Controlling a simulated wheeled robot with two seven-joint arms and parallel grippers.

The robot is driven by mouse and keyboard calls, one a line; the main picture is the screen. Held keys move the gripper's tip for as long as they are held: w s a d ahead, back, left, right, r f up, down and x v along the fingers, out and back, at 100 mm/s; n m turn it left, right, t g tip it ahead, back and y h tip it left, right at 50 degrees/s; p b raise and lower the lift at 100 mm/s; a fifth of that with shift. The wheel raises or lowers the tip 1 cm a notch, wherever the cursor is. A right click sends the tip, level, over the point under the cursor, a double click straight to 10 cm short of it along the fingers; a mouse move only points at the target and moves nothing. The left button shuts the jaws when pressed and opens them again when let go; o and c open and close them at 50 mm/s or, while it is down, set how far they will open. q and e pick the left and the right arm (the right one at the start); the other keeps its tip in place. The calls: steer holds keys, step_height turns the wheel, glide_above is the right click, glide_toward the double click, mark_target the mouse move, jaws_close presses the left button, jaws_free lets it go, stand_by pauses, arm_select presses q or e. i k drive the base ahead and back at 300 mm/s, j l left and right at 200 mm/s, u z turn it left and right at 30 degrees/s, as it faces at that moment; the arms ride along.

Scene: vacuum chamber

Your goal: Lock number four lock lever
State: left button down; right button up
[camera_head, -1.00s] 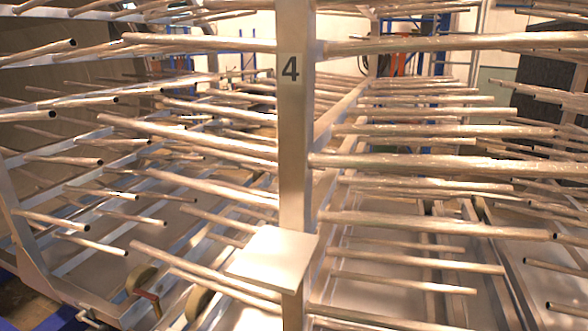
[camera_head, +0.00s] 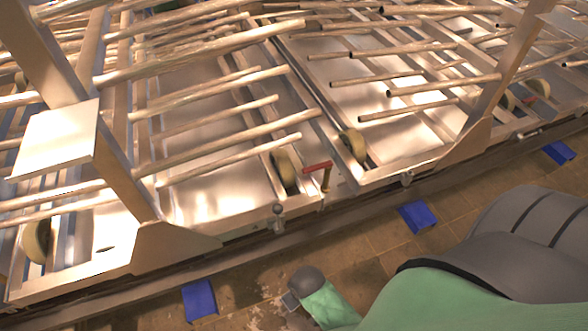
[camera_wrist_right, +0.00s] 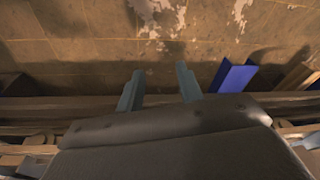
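A red-handled lever (camera_head: 318,167) stands on the low frame rail near the middle of the head view, beside a pale wheel (camera_head: 285,170). A second red lever (camera_head: 535,98) is partly visible at the far right. No number label shows now, so I cannot confirm which lever is number four. My right arm enters from the lower right of the head view, with its hand end below and apart from the middle lever. In the right wrist view, the right gripper (camera_wrist_right: 160,87) has its two fingers spread with nothing between them. My left gripper is not in view.
Metal posts with square plates (camera_head: 60,140) and many protruding rods (camera_head: 240,140) stand above the frame. Blue feet (camera_head: 417,216) sit along its front edge. The tiled floor (camera_head: 380,250) in front is mostly clear.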

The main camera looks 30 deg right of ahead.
mark_target(277, 208)
steer(key=k+z, duration=0.1)
steer(key=z, duration=0.25)
steer(key=k+j+z, duration=0.1)
steer(key=z, duration=0.25)
